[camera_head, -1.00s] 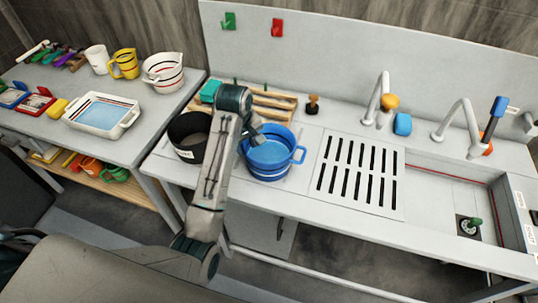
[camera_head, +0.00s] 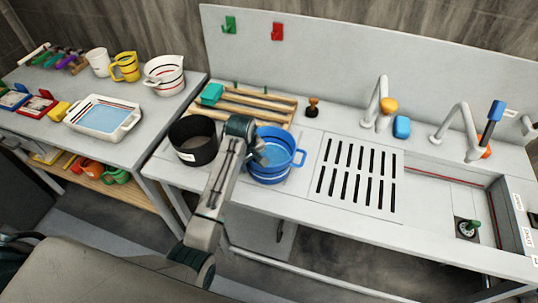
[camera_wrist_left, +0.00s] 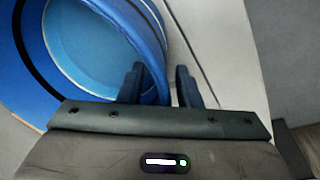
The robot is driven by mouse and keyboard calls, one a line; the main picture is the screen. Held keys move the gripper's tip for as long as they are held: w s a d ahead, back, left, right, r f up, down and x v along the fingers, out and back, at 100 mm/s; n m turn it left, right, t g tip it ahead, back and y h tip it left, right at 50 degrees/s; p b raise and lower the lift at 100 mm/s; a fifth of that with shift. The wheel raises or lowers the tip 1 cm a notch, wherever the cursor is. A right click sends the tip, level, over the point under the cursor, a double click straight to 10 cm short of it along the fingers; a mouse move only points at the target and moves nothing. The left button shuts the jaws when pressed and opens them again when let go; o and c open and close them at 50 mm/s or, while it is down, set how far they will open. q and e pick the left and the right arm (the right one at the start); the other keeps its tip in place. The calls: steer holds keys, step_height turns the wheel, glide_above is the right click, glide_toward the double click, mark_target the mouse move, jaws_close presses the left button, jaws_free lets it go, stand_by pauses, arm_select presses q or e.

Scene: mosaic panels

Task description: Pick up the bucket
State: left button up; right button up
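The blue bucket (camera_head: 283,171), with a side handle at its right, stands upright on the grey counter. My left gripper (camera_head: 262,154) is at the bucket's left rim in the head view. In the left wrist view the bucket (camera_wrist_left: 85,40) fills the upper left, and my left gripper (camera_wrist_left: 160,88) straddles its wall. One finger is inside the rim and the other outside, with a visible gap beside the outer finger, so the gripper looks open. My right gripper is not in view.
A black pot (camera_head: 193,150) stands close left of the bucket, near my left arm. A wooden rack (camera_head: 262,101) with a teal block lies behind. A slotted drain (camera_head: 357,178) and sink are to the right. The counter's front edge is close below the bucket.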

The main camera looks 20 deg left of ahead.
arm_select(q)
steer(key=shift+f, duration=0.2)
jaws_close()
steer(key=shift+w+r, duration=0.1)
stand_by(1.1)
steer(key=shift+w, duration=0.1)
